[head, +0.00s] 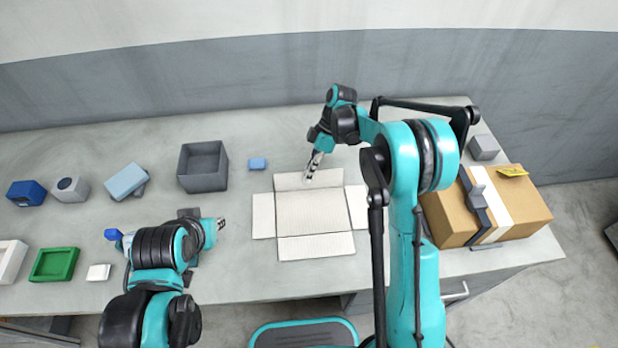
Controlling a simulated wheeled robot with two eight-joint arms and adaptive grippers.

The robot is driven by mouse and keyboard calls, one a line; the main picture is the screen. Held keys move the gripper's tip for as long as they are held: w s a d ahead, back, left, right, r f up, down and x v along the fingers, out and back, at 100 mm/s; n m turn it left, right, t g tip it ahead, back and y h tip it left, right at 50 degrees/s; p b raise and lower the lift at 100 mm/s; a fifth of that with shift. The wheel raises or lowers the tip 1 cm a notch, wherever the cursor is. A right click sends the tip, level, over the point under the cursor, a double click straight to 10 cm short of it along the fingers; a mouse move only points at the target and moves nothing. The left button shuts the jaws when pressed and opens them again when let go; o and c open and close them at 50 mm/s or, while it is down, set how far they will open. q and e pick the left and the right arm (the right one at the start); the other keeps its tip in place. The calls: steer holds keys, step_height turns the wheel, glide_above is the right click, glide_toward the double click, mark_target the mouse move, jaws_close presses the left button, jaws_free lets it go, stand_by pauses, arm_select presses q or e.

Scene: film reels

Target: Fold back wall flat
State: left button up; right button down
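A white cardboard box blank lies open on the table, with its floor panel (312,213) in the middle and flaps spread on the left, right and front. Its back wall (288,181) leans outward, away from the floor panel, and looks flat or nearly flat. My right gripper (310,173) points down at the middle of the back wall, its narrow fingers seemingly together with nothing between them. Whether the tips touch the wall is hard to tell. My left gripper (221,224) is off to the left of the blank, apart from it; its fingers are too small to read.
A taped brown carton (522,205) stands at the right. A green tray (54,264) and several small items lie at the far left. The table front of the blank is clear.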

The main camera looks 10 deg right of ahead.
steer(key=shift+w+f+g, duration=0.2)
steer(key=shift+w+g, duration=0.25)
steer(key=shift+g, duration=0.45)
steer(key=c, duration=1.8)
jaws_free()
steer(key=shift+o, duration=0.2)
steer(key=shift+r, duration=0.1)
step_height(320, 180, up, 10)
steer(key=shift+s, duration=0.1)
